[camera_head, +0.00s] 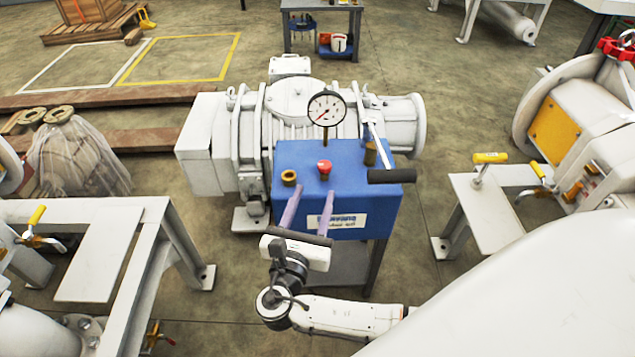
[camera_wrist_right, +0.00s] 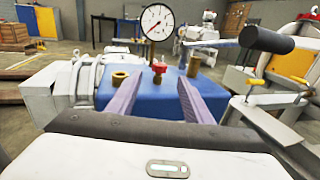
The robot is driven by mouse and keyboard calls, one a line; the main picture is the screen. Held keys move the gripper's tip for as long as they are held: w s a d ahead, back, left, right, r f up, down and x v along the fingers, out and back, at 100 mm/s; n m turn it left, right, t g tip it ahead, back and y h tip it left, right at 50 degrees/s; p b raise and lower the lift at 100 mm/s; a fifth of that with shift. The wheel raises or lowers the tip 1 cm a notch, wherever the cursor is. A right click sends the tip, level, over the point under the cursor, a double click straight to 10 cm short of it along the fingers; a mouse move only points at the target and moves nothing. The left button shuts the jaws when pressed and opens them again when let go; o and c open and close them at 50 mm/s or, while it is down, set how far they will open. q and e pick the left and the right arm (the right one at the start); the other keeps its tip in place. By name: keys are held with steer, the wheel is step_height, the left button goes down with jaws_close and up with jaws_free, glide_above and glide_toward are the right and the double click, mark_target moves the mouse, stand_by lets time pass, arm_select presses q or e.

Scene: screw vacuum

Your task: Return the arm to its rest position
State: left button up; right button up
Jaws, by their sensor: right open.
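My right gripper (camera_head: 308,210) reaches up from the lower middle of the head view, its two purple-grey fingers spread apart over the front of the blue pump box (camera_head: 290,156). Nothing is between the fingers. In the right wrist view the open fingers (camera_wrist_right: 155,97) point toward a red knob (camera_wrist_right: 159,66) on the box top, with a gap to it. The red knob (camera_head: 324,167) and a brass fitting (camera_head: 289,177) stand on the box. A round pressure gauge (camera_head: 327,108) rises behind them. My left gripper is not in view.
A black-handled lever (camera_head: 391,177) sticks out at the box's right. A white pump body (camera_head: 290,105) stands behind. White frames flank the box, one at left (camera_head: 165,215) and one at right (camera_head: 490,205). Open floor shows between the box and the right frame.

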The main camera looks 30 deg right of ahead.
steer(key=shift+s+a, duration=0.35)
stand_by(0.3)
steer(key=s+f+m+g+y, duration=0.75)
steer(key=s+f+m, duration=0.25)
steer(key=s+m, duration=0.4)
steer(key=s+a+r+m+g+y, duration=0.1)
steer(key=s+a+r+m+y, duration=0.15)
steer(key=s+m, duration=0.25)
steer(key=s+a+r+m+y, duration=0.2)
steer(key=s+m+y, duration=0.1)
steer(key=s+m, duration=0.15)
steer(key=w+a+t+y+p, duration=0.2)
steer(key=w+a+t+p, duration=0.2)
steer(key=p, duration=0.5)
steer(key=shift+w+a+f+m+t+y+p, duration=0.25)
steer(key=shift+w+a+m+t+y+p, duration=0.2)
steer(key=shift+a, duration=0.65)
